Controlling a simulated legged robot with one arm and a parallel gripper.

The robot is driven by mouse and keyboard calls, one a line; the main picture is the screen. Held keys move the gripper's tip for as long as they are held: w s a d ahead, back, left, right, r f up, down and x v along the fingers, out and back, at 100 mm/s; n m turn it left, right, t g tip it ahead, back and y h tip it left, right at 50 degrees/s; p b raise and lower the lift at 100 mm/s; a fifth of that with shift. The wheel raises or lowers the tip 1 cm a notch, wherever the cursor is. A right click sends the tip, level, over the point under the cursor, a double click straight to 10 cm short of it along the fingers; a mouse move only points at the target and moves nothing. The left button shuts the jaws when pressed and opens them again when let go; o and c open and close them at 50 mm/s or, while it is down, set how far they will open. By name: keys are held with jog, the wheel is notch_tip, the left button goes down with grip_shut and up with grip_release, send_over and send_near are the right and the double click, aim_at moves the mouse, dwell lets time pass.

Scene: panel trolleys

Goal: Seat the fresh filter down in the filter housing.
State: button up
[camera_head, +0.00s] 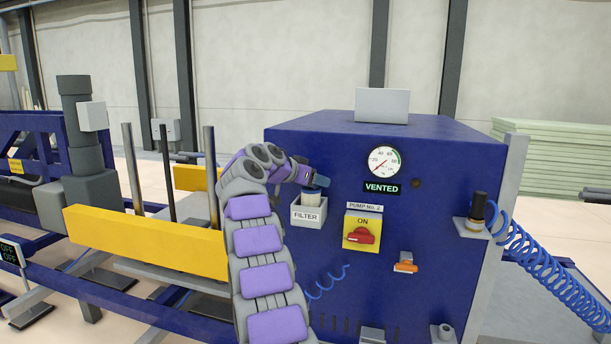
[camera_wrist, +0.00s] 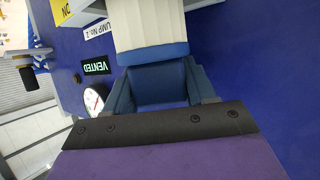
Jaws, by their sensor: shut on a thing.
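The fresh filter (camera_head: 312,198) has a white body and a blue cap, and stands about upright at the filter housing. The filter housing (camera_head: 306,217) is a small light-grey box labelled FILTER on the blue pump cabinet. The filter's upper part shows above the housing's rim; its lower end is hidden. My gripper (camera_head: 318,181) is over the housing, shut on the filter's cap. In the wrist view, my gripper's blue fingers (camera_wrist: 161,88) are on either side of the cap, and the pleated white filter body (camera_wrist: 150,24) runs out at the top edge.
The blue cabinet (camera_head: 420,160) bears a gauge (camera_head: 384,160), a VENTED display (camera_head: 382,188) and a red switch (camera_head: 361,235) by ON. A black-topped fitting (camera_head: 477,211) stands on a bracket at right, beside a coiled blue hose (camera_head: 545,260). A yellow-barred trolley (camera_head: 150,240) stands left.

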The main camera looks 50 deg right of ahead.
jog(key=shift+d+f, duration=0.2)
jog(key=shift+f, duration=0.55)
jog(key=shift+d+f, duration=0.15)
jog(key=shift+f, duration=0.6)
jog(key=o, duration=1.4)
jog(key=shift+y, duration=0.3)
jog(key=shift+w+a+r, duration=0.25)
jog(key=shift+r, duration=0.25)
jog(key=shift+w+a+r, duration=0.2)
jog(key=shift+a+r, duration=0.05)
jog(key=shift+r, duration=0.25)
jog(key=shift+m+h, duration=0.5)
jog(key=shift+h, duration=0.1)
jog(key=r, duration=0.2)
jog(key=w+a+r, duration=0.2)
jog(key=r, duration=0.1)
jog(key=shift+w+r, duration=0.25)
jog(key=shift+r, duration=0.1)
jog(key=shift+o, duration=0.5)
jog(key=shift+w+a+r, duration=0.1)
jog(key=shift+w+a, duration=0.3)
jog(key=shift+w, duration=0.2)
jog(key=shift+w+a, duration=0.4)
jog(key=shift+w, duration=0.15)
jog(key=shift+s+a+r, duration=0.1)
jog(key=shift+s+a, duration=0.2)
jog(key=shift+s, duration=0.25)
jog(key=shift+s, duration=0.1)
